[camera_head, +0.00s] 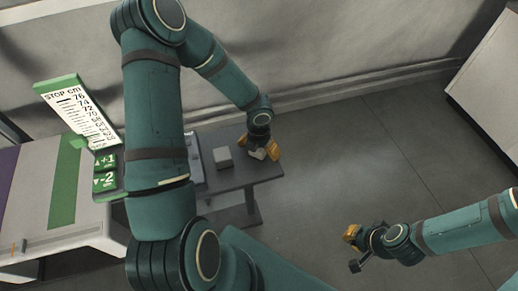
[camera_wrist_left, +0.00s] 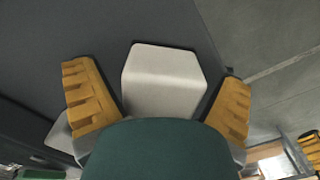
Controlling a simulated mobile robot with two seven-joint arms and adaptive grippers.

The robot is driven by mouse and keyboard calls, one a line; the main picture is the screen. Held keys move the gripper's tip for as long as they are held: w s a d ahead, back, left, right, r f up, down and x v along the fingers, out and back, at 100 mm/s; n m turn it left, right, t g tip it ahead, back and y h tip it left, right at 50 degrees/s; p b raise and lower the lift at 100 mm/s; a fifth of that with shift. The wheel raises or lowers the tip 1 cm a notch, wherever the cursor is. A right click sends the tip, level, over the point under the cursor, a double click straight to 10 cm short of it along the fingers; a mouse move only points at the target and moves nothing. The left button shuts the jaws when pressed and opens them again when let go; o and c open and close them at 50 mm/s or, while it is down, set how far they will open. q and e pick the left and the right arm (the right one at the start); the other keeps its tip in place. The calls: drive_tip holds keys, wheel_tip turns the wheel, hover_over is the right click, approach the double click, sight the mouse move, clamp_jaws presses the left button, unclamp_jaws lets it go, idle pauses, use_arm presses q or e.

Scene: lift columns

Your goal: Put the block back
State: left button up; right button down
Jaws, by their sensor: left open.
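My left gripper (camera_head: 260,154) is low over the dark table, near its right end, with orange fingers spread apart. In the left wrist view a pale block (camera_wrist_left: 162,78) lies between and just ahead of the open fingers (camera_wrist_left: 165,90); I see no finger touching it. The head view shows a pale shape partly hidden between these fingers. A pale grey block (camera_head: 223,157) stands on the table to their left; I cannot tell which of these the wrist view shows. My right gripper (camera_head: 352,250) hangs over the floor at lower right, fingers apart and empty.
The dark table (camera_head: 232,178) ends just right of my left gripper. A white STOP cm scale (camera_head: 82,110) stands at left above green +1 and -2 panels (camera_head: 105,171). A pale cabinet (camera_head: 490,85) is at upper right. The floor (camera_head: 340,160) between is clear.

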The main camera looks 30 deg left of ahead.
use_arm(q)
wheel_tip(320, 180, up, 11)
drive_tip(key=p, duration=0.4)
drive_tip(key=shift+r, duration=0.55)
drive_tip(key=s+d+f+m+h, duration=0.1)
drive_tip(key=s+d+f+m, duration=0.2)
drive_tip(key=m, duration=0.8)
drive_tip(key=s+d+f+m+t+h, duration=0.1)
drive_tip(key=s+d+f+m, duration=0.2)
drive_tip(key=d+m, duration=0.5)
drive_tip(key=s+d+f+m+h, duration=0.1)
drive_tip(key=s+d+f+m, duration=0.3)
drive_tip(key=m, duration=1.2)
drive_tip(key=shift+d+t+h, duration=0.3)
drive_tip(key=shift+d+h, duration=0.1)
drive_tip(key=shift+d, duration=0.8)
